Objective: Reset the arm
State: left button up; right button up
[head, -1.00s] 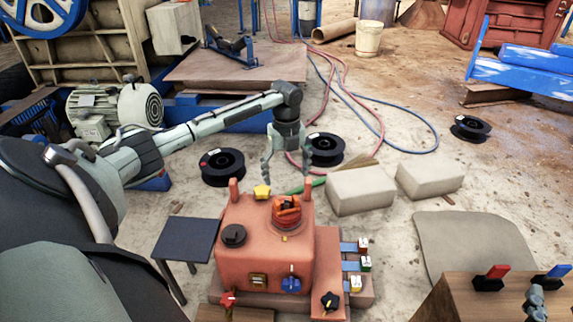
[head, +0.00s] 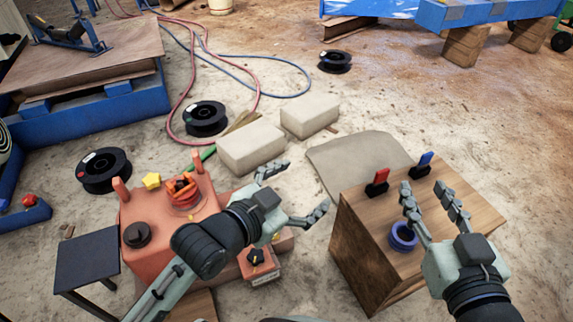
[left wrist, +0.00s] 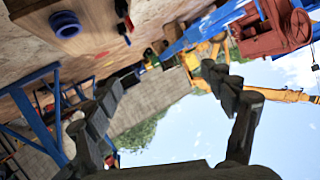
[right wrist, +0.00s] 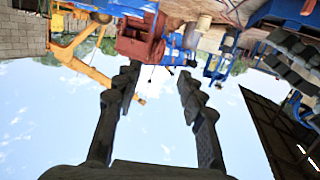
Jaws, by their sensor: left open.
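My left gripper (head: 304,189) is open and empty, its fingers spread to the right, in front of the right side of the orange-red control box (head: 140,205). In the left wrist view its fingers (left wrist: 165,95) stand apart. My forearm and wrist hide part of the box's front. My right gripper (head: 423,187) is open and empty, its fingers over the top of the wooden box (head: 350,225) in the head view. Whether it touches the box cannot be told. The right wrist view shows its fingers (right wrist: 155,85) apart with sky between them.
The wooden box bears a red lever (head: 379,180), a blue lever (head: 424,163) and a blue ring (head: 403,237). A yellow knob (head: 151,180) and an orange handle (head: 184,190) top the control box. Pale blocks (head: 252,148) and black reels (head: 205,118) lie behind. A dark stool (head: 88,258) stands left.

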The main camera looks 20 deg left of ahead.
pick_arm(q)
notch_tip(320, 180, up, 7)
jog(key=s+a+n+t+y, duration=0.1)
jog(key=s+a+n+t, duration=0.1)
jog(key=n, duration=0.2)
jog(key=shift+s+t, duration=0.25)
jog(key=shift+t, duration=0.05)
pick_arm(e)
jog(key=shift+f, duration=0.1)
